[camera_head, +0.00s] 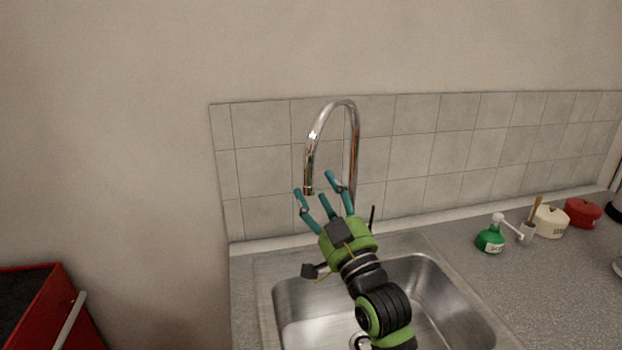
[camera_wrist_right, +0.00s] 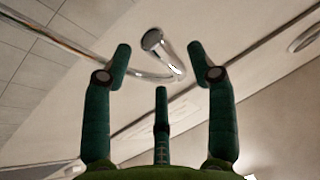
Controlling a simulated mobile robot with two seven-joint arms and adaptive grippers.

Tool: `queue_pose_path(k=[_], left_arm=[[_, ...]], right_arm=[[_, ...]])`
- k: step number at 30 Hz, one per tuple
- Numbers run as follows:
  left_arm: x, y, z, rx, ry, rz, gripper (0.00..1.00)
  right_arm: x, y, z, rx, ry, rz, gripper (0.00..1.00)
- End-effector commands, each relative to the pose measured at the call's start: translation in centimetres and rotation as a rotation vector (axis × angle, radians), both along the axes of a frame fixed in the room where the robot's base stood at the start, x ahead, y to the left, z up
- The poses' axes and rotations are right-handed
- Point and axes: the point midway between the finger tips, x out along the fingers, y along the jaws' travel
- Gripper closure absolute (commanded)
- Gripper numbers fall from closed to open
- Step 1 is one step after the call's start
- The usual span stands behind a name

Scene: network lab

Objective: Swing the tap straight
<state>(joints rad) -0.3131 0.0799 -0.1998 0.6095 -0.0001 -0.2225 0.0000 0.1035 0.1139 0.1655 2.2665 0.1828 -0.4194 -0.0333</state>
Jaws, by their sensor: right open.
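The chrome tap (camera_head: 353,130) rises behind the sink and arches over to the left, its spout end pointing down. My right gripper (camera_head: 320,187) is open, its teal fingers pointing up just below and around the spout end in the head view. I cannot tell from there whether a finger touches it. In the right wrist view the tap (camera_wrist_right: 152,40) shows beyond the fingertips, and the open right gripper (camera_wrist_right: 158,60) has nothing between its fingers. The tap's base is hidden behind my right gripper. My left gripper is not in view.
The steel sink (camera_head: 285,305) lies under my right arm. To the right on the counter (camera_head: 450,275) stand a green soap bottle (camera_head: 490,240), a cream pot (camera_head: 549,221) and a red pot (camera_head: 583,212). A tiled wall (camera_head: 420,150) is close behind the tap. A red cabinet (camera_head: 30,310) is at lower left.

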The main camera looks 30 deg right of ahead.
Motion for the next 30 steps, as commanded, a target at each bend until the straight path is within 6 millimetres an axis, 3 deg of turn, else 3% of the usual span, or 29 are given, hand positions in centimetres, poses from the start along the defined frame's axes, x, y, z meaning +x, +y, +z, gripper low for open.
queue_pose_path(k=[7, 18, 19, 23, 30], left_arm=[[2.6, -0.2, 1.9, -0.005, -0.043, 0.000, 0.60], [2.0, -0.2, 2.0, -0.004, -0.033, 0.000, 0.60], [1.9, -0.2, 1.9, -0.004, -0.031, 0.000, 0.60], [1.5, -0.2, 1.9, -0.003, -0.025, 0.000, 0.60], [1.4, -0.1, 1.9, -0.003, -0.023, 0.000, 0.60]], right_arm=[[3.2, -0.2, 1.6, 0.000, 0.000, 0.000, 0.42], [3.9, -0.2, 1.6, -0.001, 0.001, 0.000, 0.42], [3.9, -0.2, 1.6, 0.000, 0.000, 0.000, 0.46], [3.9, -0.2, 1.6, -0.001, 0.001, 0.000, 0.98], [3.9, -0.3, 1.6, -0.003, 0.001, 0.001, 1.00]])
